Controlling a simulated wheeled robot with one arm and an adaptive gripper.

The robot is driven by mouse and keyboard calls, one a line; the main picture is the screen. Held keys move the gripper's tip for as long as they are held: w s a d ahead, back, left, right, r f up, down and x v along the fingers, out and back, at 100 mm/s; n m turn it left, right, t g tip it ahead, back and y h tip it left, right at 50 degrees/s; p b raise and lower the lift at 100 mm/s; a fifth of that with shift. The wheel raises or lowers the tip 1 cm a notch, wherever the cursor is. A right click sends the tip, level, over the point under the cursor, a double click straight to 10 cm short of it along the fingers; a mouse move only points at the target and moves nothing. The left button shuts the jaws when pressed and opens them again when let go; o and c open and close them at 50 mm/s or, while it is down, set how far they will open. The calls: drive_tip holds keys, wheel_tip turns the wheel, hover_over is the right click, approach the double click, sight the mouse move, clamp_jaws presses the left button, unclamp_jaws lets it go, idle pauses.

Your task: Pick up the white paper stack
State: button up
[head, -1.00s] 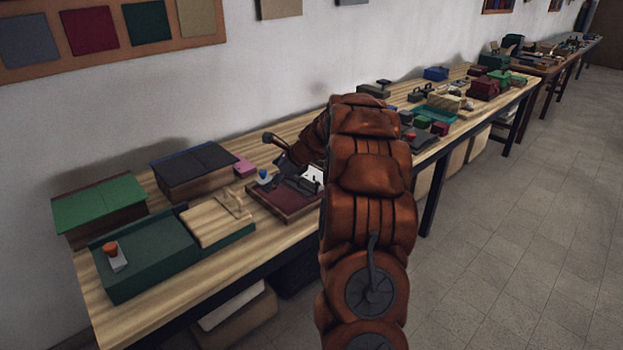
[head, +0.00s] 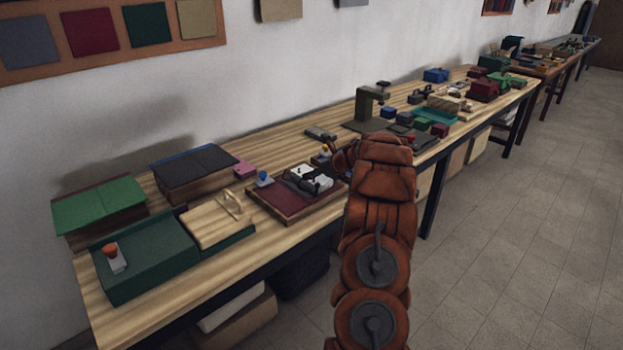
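The white paper stack (head: 298,172) sits on a maroon tray with a wooden rim (head: 264,204), in the middle of the near table. Dark clamp-like pieces (head: 318,184) lie over the white stack and hide part of it. My gripper (head: 337,158) is just right of and behind the tray, at the end of my brown padded arm. It is small and partly hidden by the arm, so I cannot tell whether its fingers are open. It seems apart from the white stack.
A blue-topped piece (head: 263,178) stands at the tray's back left. A green box with a wooden board (head: 215,222) is to the left. A dark-lidded box (head: 195,170) and pink block (head: 244,168) are behind.

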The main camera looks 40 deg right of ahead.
drive_tip(key=shift+w+d+f, duration=0.2)
drive_tip(key=shift+w+f, duration=0.3)
drive_tip(key=shift+f, duration=0.2)
drive_tip(key=shift+w+d+f+p, duration=0.15)
drive_tip(key=shift+w+f+p, duration=0.3)
drive_tip(key=shift+w+p, duration=0.1)
drive_tip(key=shift+x, duration=1)
drive_tip(key=shift+c, duration=0.2)
drive_tip(key=c, duration=1.2)
drive_tip(key=shift+c, duration=0.6)
drive_tip(key=shift+r, duration=0.1)
